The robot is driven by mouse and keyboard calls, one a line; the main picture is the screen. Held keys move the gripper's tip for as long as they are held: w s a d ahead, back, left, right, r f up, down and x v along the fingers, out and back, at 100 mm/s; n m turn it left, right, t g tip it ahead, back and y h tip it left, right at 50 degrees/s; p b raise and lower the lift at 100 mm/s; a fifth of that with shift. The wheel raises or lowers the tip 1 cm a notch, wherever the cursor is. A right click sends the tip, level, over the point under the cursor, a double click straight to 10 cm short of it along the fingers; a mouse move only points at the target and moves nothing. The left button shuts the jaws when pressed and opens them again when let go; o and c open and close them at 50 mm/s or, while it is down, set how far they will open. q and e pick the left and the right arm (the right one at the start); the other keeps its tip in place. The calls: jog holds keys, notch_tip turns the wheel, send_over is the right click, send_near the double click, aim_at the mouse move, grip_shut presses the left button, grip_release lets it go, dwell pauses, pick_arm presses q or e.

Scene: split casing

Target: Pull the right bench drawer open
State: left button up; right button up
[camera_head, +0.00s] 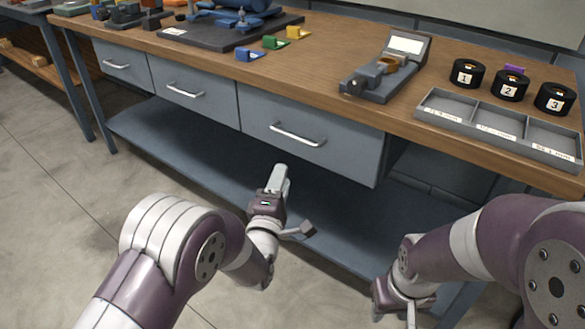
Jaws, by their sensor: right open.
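The right bench drawer (345,157) is the grey-blue front at the right end of the drawer row under the bench top. Its front looks flush with its neighbours, so it appears closed. Its silver bar handle (298,136) runs across the middle of the front. My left gripper (279,178) is below and slightly left of the handle, apart from it, pointing up towards the drawer. Its fingers are seen nearly edge-on, so any gap is unclear. My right gripper (411,318) is open at the bottom edge, well below the drawer, partly cut off.
Two more drawers, middle (195,92) and left (122,66), are closed. The wooden bench top (330,65) carries a grey device (385,75), black numbered rolls (510,86) and a grey tray (437,95). A lower shelf (190,138) runs beneath. The floor in front is clear.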

pick_arm(q)
jog(key=b+x, duration=0.1)
jog(key=x, duration=0.5)
jog(key=b+x, duration=0.1)
jog(key=x, duration=0.5)
jog(key=shift+w+r+b, duration=0.1)
jog(key=shift+r+b, duration=0.15)
jog(key=shift+b, duration=0.15)
grip_shut()
